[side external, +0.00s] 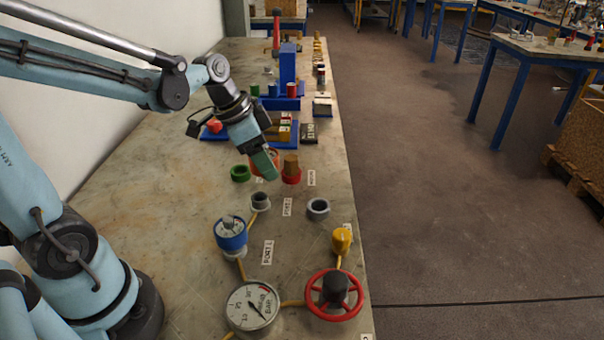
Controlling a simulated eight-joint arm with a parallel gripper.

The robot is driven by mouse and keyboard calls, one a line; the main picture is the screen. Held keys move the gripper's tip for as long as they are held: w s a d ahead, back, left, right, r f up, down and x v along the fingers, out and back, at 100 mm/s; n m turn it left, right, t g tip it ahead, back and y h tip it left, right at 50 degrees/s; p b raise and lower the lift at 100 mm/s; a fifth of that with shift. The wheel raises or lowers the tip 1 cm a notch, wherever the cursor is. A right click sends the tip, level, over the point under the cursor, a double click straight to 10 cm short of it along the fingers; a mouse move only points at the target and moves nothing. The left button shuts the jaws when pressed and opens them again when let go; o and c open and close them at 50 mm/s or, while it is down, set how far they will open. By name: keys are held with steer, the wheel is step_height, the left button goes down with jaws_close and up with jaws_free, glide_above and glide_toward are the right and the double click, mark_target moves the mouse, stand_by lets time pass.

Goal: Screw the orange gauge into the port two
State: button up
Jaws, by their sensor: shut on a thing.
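My gripper (265,166) is above the middle of the bench, pointing down and tilted. It is shut on the orange gauge (255,158), which is mostly hidden behind the fingers; only parts of its orange rim show. Port two looks to be the grey flanged socket (260,204) beside a label (287,207) whose print is hard to read. This socket is open and empty, nearer the camera than my gripper. A blue gauge (231,236) stands on a socket beside the PORT 1 label (267,252).
A green ring (240,174) and a red fitting with a brown top (291,169) are close to my gripper. A grey ring (318,208), yellow fitting (342,240), red handwheel (334,295) and large dial (252,307) stand nearer. Blue racks (288,70) are farther back.

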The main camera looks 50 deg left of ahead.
steer(key=shift+s+a+f+n, duration=0.1)
steer(key=shift+s+a+n, duration=0.1)
steer(key=shift+a, duration=0.35)
steer(key=shift+s+a+n, duration=0.15)
steer(key=shift+a+n, duration=0.05)
steer(key=shift+a, duration=0.3)
steer(key=shift+f, duration=0.1)
glide_above(266, 196)
steer(key=s, duration=0.1)
steer(key=shift+s+a+f, duration=0.1)
steer(key=shift+a+f, duration=0.1)
steer(key=shift+f, duration=1)
steer(key=shift+a+f, duration=0.15)
steer(key=shift+f, duration=1.05)
steer(key=shift+f, duration=0.2)
steer(key=shift+f, duration=0.35)
steer(key=shift+f, duration=0.65)
